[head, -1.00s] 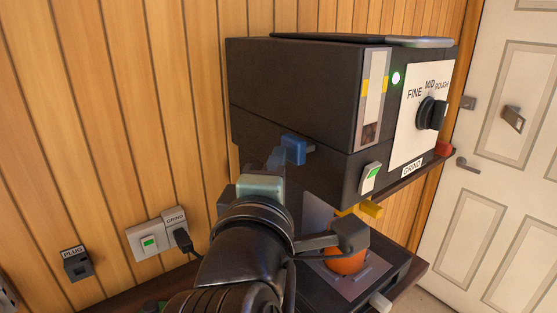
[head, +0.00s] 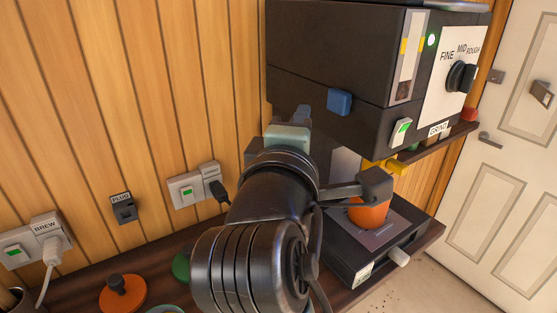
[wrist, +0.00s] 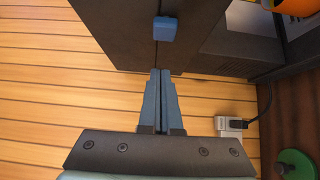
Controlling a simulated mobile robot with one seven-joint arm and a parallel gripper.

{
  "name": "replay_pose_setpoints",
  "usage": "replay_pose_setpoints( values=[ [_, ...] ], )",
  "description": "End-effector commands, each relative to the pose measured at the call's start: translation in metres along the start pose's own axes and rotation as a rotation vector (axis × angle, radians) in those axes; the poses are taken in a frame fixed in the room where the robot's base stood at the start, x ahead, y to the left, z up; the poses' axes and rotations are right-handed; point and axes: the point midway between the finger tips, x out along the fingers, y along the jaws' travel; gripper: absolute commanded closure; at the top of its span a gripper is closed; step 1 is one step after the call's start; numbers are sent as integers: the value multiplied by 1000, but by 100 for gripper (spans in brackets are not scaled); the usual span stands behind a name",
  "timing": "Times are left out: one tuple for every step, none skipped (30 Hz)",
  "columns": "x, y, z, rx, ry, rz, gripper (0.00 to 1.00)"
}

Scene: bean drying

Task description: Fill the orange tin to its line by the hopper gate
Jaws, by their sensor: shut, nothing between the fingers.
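The orange tin (head: 367,214) stands on the low plate under the dark grinder (head: 335,50). My arm hides part of it, and its line and fill level cannot be seen. An orange edge also shows in the wrist view (wrist: 303,22). A blue block (head: 340,101) sticks out of the grinder's side; it also shows in the wrist view (wrist: 164,28). I cannot tell whether it is the hopper gate. My gripper (head: 303,110) is shut and empty, its blue fingertips (wrist: 160,72) pointing toward the block but apart from it.
A yellow spout (head: 384,166) hangs above the tin. The grinder front has a lit switch (head: 401,132), a dial (head: 461,77) and a sight window (head: 409,58) with dark contents low down. A wall socket with a plug (head: 195,187) and an orange lid (head: 123,293) are at left.

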Motion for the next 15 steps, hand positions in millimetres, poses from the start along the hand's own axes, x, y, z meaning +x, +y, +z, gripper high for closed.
replay_pose_setpoints(
  values=[
    [-13,-5,0,2,3,5,100],
    [-20,-4,0,1,3,5,100],
    [-29,-4,0,2,2,4,100],
    [-36,-5,0,2,2,4,100],
    [-43,-4,0,2,2,5,100],
    [-52,-4,0,1,2,5,100],
    [-59,-4,0,1,2,5,100],
    [-66,-4,0,2,2,4,100],
    [-67,-6,0,-1,0,7,100],
    [-69,-6,0,-1,0,7,100],
    [-71,-6,0,-1,0,7,100],
    [-74,-5,0,-1,0,6,100],
    [-76,-5,0,-1,0,5,100],
    [-78,-5,0,-1,0,5,100],
    [-80,-4,0,-1,1,5,100]
  ],
)
